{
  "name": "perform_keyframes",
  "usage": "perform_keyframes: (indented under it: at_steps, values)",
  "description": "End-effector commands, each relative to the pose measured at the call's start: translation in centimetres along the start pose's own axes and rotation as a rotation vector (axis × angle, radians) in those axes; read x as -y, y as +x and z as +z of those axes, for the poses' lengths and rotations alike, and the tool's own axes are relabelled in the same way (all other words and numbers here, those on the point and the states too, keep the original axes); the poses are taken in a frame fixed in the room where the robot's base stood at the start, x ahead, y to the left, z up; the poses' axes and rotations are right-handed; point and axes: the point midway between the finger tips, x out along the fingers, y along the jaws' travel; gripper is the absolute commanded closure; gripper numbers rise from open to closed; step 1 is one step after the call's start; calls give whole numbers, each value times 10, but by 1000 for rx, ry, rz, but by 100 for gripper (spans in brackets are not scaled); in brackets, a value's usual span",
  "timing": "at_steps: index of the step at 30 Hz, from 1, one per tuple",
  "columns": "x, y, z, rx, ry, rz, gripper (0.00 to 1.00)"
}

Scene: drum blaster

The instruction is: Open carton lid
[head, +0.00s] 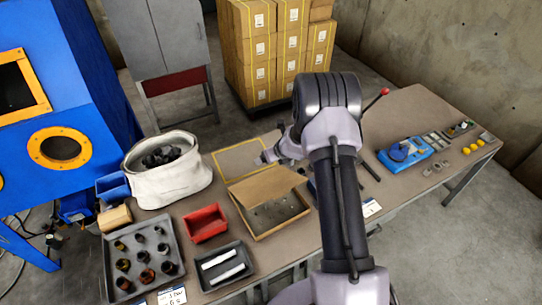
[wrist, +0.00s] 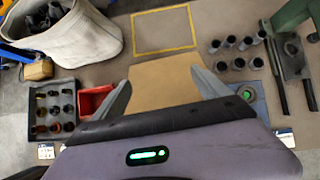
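The open cardboard carton (head: 291,226) sits on the brown table, with its inside partly visible from the front. Its tan lid (head: 268,186) stands tilted up at the back of the carton. In the wrist view the lid (wrist: 165,82) shows as a flat tan panel between my two fingers. My gripper (wrist: 163,92) is open, with its grey fingers spread wide on either side of the panel. In the head view my gripper (head: 264,159) is behind the lid, partly hidden by my arm. I cannot tell whether it touches the lid.
A red bin (head: 205,222), a dark tray with white rolls (head: 207,277) and a grey parts tray (head: 116,275) are left of the carton. A white fabric tub (head: 165,187) stands behind them. A yellow-outlined area (wrist: 163,31) behind the carton is clear.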

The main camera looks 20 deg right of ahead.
Motion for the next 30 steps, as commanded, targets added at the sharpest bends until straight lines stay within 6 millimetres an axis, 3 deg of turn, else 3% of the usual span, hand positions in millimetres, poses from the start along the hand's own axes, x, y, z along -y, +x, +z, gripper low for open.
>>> perform_keyframes:
  at_steps: [4,7,15,21,30]
  values:
    - [0,-5,0,1,0,-1,15]
    - [0,-25,1,1,-1,-1,15]
    - [1,-118,2,3,-1,-2,15]
    - [0,-163,2,1,0,-1,15]
    - [0,-175,0,0,0,0,15]
